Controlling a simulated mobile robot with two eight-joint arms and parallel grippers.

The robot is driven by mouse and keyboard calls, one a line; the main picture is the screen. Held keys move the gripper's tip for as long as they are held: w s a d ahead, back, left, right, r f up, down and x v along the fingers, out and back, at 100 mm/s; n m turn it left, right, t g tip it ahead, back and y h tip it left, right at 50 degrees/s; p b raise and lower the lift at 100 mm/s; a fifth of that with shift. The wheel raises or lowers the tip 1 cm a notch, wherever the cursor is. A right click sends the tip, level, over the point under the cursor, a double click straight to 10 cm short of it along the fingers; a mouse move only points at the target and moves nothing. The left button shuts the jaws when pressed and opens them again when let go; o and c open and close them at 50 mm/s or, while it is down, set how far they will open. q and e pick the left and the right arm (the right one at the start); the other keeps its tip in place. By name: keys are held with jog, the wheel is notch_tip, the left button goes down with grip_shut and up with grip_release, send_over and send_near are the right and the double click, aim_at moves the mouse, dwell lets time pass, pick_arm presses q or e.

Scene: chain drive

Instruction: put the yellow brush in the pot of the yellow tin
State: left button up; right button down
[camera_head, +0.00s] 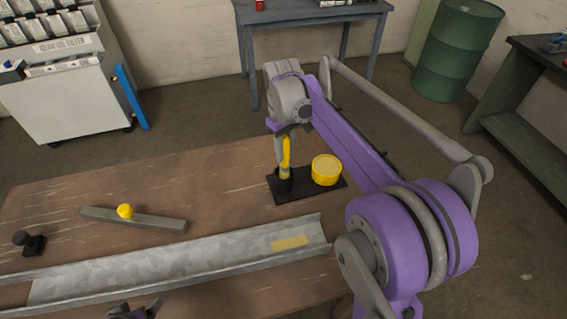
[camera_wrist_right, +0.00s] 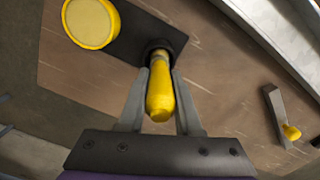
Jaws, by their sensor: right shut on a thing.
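My right gripper (camera_head: 284,140) is shut on the yellow brush (camera_head: 286,153) and holds it upright. In the right wrist view, the brush (camera_wrist_right: 160,100) is between the two fingers (camera_wrist_right: 160,103). The small black pot (camera_head: 283,187) stands on a black base (camera_head: 305,193) beside the yellow tin (camera_head: 326,169). The brush's lower end is at the pot's mouth; the wrist view shows the pot's dark rim (camera_wrist_right: 159,44) around it. How deep it reaches is hidden. The tin also shows in the wrist view (camera_wrist_right: 90,22). My left gripper (camera_head: 136,312) is partly cut off at the bottom edge.
A grey metal channel (camera_head: 180,265) with a yellow patch lies along the table's front. A grey bar with a yellow knob (camera_head: 125,211) and a small black object (camera_head: 30,243) lie to the left. The wooden table (camera_head: 215,190) is clear between them and the base.

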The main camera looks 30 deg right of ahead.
pick_arm(q)
jog(key=shift+f, duration=0.1)
pick_arm(e)
jog(key=shift+w+f, duration=0.1)
jog(key=shift+f, duration=2.05)
pick_arm(q)
jog(key=shift+f, duration=0.2)
pick_arm(e)
jog(key=shift+f, duration=0.25)
pick_arm(q)
jog(key=shift+r, duration=0.1)
pick_arm(e)
jog(key=c, duration=0.6)
grip_release()
jog(key=shift+r, duration=0.1)
